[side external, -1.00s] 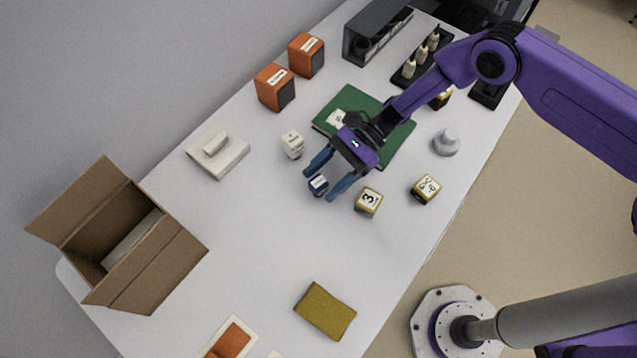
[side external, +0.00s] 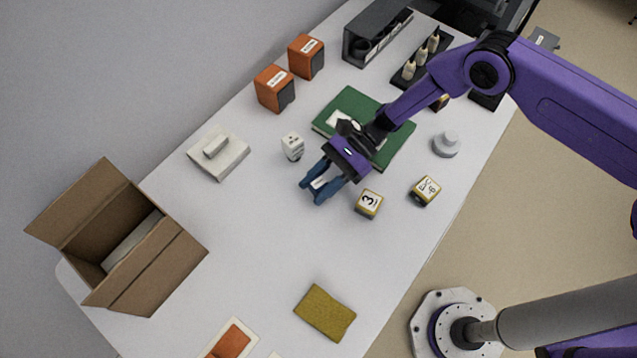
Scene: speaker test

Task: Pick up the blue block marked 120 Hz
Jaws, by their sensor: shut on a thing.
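The label's writing is too small to read here. I cannot tell whether the block touches the table or is slightly above it.
A green mat (side external: 345,97) lies behind. An open cardboard box (side external: 165,275) is at lower left.

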